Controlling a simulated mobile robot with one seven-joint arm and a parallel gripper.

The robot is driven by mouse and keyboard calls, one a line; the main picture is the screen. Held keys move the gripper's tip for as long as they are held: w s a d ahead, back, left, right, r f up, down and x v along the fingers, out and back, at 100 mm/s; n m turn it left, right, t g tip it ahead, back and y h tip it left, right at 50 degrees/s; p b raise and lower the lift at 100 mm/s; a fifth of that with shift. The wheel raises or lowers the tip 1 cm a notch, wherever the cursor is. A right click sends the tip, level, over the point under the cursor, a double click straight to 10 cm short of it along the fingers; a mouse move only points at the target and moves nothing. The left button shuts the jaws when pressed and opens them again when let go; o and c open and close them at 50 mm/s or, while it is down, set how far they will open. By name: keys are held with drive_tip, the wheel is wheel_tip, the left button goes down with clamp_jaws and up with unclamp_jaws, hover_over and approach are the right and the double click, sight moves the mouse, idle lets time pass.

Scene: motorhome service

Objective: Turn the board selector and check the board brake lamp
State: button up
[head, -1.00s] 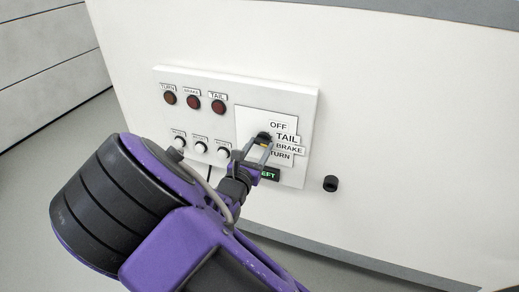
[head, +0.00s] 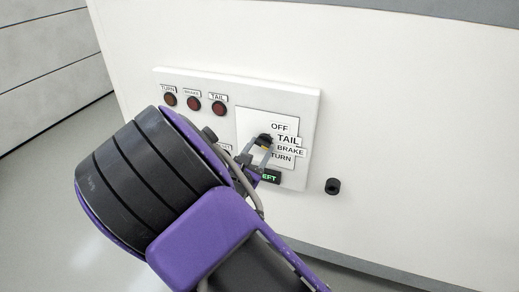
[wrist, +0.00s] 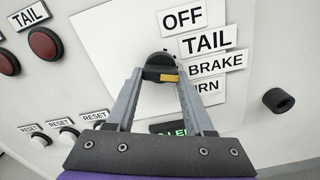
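The board (head: 312,120) is a white panel on a white wall. Its black selector knob (head: 265,139) has a yellow mark and also shows in the wrist view (wrist: 160,60). Labels OFF, TAIL, BRAKE and TURN stand right of the knob; TAIL is printed largest. The yellow mark sits on the knob's near, lower-right side; which label it points to is unclear. My gripper (head: 260,147) has its fingers on both sides of the knob and appears closed on it. The brake lamp (head: 192,104) is dark red, looking unlit, between the TURN and TAIL lamps.
RESET buttons (wrist: 41,140) sit below the lamps, mostly hidden by my arm in the head view. A green-lettered display (head: 270,176) is below the knob. A black round peg (head: 332,186) projects right of the board.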

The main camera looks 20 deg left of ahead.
drive_tip(key=o, duration=0.5)
drive_tip(key=shift+c, duration=0.2)
drive_tip(key=s+a, duration=0.1)
drive_tip(key=s, duration=1.6)
drive_tip(key=shift+s+a, duration=0.15)
drive_tip(key=shift+s, duration=0.1)
drive_tip(key=shift+w, duration=0.1)
